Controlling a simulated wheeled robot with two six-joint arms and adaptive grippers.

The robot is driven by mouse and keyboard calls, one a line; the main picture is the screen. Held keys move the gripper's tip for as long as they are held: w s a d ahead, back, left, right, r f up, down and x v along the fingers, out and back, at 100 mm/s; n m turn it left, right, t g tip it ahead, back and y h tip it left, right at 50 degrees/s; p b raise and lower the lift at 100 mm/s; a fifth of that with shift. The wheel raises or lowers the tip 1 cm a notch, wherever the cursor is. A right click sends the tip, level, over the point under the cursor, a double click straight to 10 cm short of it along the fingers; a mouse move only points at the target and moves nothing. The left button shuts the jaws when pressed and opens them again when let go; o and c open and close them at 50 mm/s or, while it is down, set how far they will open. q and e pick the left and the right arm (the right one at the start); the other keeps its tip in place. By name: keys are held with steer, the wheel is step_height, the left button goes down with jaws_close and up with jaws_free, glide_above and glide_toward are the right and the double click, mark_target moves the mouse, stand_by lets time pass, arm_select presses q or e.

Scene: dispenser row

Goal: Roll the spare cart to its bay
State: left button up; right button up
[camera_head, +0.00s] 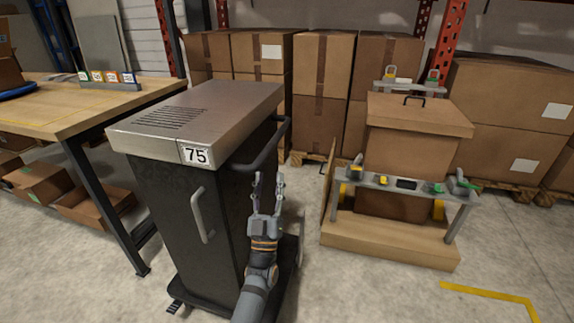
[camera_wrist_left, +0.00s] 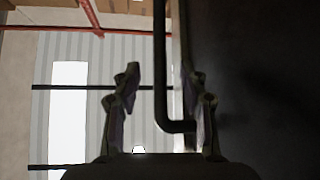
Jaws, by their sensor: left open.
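The cart (camera_head: 190,215) stands upright on the floor, with a dark body, a grey metal top and a label reading 75. A black bar handle (camera_head: 270,150) runs along its right side, and a pale upright handle (camera_head: 202,215) is on its front. My left gripper (camera_head: 268,180) is open beside the cart's right side, close to the near end of the black handle. In the left wrist view the black handle (camera_wrist_left: 160,70) appears between the two open fingers (camera_wrist_left: 163,85); I cannot tell whether it touches them. The cart's dark side (camera_wrist_left: 265,80) fills the right. My right gripper is out of view.
A wooden workbench (camera_head: 75,122) stands left of the cart. A wooden stand with a lidded box (camera_head: 415,135) is to the right. Stacked cartons (camera_head: 320,60) line the back. A yellow floor line (camera_head: 490,292) marks the lower right, where the floor is clear.

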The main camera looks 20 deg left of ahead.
mark_target(273, 144)
arm_select(q)
steer(key=b+x, duration=0.1)
steer(key=x, duration=0.9)
steer(key=shift+w+r, duration=0.15)
steer(key=shift+w, duration=0.1)
jaws_close()
